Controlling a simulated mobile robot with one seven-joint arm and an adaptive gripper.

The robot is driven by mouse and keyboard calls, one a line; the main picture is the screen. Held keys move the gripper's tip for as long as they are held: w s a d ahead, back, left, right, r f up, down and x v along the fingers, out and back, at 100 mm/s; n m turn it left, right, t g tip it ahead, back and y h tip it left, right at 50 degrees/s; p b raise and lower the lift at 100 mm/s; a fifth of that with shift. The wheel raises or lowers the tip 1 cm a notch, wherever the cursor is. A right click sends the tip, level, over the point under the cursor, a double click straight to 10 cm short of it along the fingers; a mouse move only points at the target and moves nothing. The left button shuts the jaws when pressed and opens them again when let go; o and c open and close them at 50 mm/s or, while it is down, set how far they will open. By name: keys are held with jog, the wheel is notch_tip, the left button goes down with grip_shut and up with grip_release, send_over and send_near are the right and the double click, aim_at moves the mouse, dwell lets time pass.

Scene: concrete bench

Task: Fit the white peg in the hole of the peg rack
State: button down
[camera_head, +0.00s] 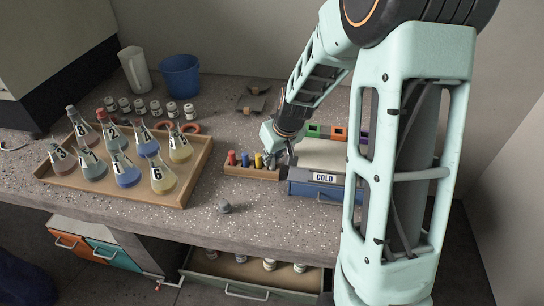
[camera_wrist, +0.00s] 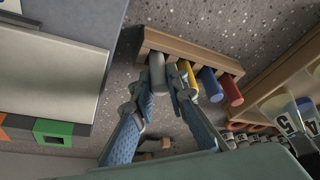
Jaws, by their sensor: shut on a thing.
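The wooden peg rack (camera_head: 252,173) stands on the bench with a red peg (camera_head: 232,158), a blue peg (camera_head: 245,160) and a yellow peg (camera_head: 258,160) upright in it. It also shows in the wrist view (camera_wrist: 190,52). My gripper (camera_wrist: 163,86) is shut on the white peg (camera_wrist: 157,70), which looks grey in shade. The peg is at the rack's end, beside the yellow peg. I cannot tell whether its lower end is inside the hole or just above it. In the head view my gripper (camera_head: 272,153) largely hides the white peg.
A blue box marked COLD (camera_head: 325,190) stands close to the right of the rack. A wooden tray (camera_head: 190,190) with several labelled flasks is on the left. A small grey object (camera_head: 224,207) lies on the bench in front. An open drawer (camera_head: 250,285) is below the bench.

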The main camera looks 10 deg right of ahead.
jog(key=shift+f, duration=0.3)
jog(key=c, duration=1.8)
grip_release()
jog(key=shift+r, duration=0.1)
jog(key=v, duration=1.2)
